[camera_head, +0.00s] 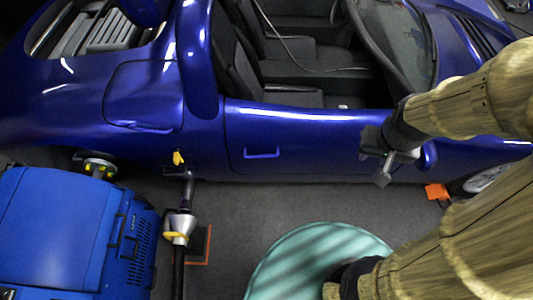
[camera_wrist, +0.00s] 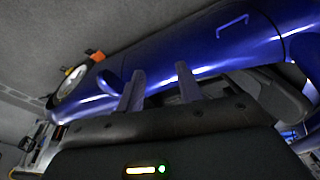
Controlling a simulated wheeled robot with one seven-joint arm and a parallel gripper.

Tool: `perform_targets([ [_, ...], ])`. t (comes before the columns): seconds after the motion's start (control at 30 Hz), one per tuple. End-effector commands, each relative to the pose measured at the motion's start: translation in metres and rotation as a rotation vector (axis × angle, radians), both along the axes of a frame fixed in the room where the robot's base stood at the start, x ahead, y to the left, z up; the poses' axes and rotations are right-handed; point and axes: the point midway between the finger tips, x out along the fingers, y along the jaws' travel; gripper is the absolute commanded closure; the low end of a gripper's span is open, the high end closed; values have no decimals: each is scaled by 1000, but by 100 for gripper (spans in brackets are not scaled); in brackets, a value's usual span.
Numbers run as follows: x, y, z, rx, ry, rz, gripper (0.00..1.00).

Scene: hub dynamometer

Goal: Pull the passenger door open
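The blue car's passenger door (camera_head: 320,140) appears shut, flush with the body side. Its blue bar handle (camera_head: 262,153) sits on the upper left part of the door. My gripper (camera_head: 383,172) is beside the front part of the door, well to the right of the handle and apart from it. In the wrist view the two fingers (camera_wrist: 160,78) are spread with nothing between them. The handle (camera_wrist: 232,25) shows there at the upper right, beyond the fingertips, on the door panel (camera_wrist: 215,50).
A blue machine (camera_head: 70,235) stands at lower left. An orange block (camera_head: 437,191) lies by the front wheel (camera_head: 487,178). Grey floor (camera_head: 260,208) below the door is clear.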

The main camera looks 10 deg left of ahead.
Motion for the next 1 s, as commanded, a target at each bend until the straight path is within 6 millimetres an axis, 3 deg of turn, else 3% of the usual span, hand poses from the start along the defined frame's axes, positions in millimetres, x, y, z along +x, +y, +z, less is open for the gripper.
perform_targets([
  [0.17,17,-3,-33,-7,-39,-17,64],
  [0.47,82,3,-140,50,-217,-68,64],
  [0.7,125,29,-227,218,-340,-92,64],
  [1.0,153,79,-329,561,-409,-132,64],
])
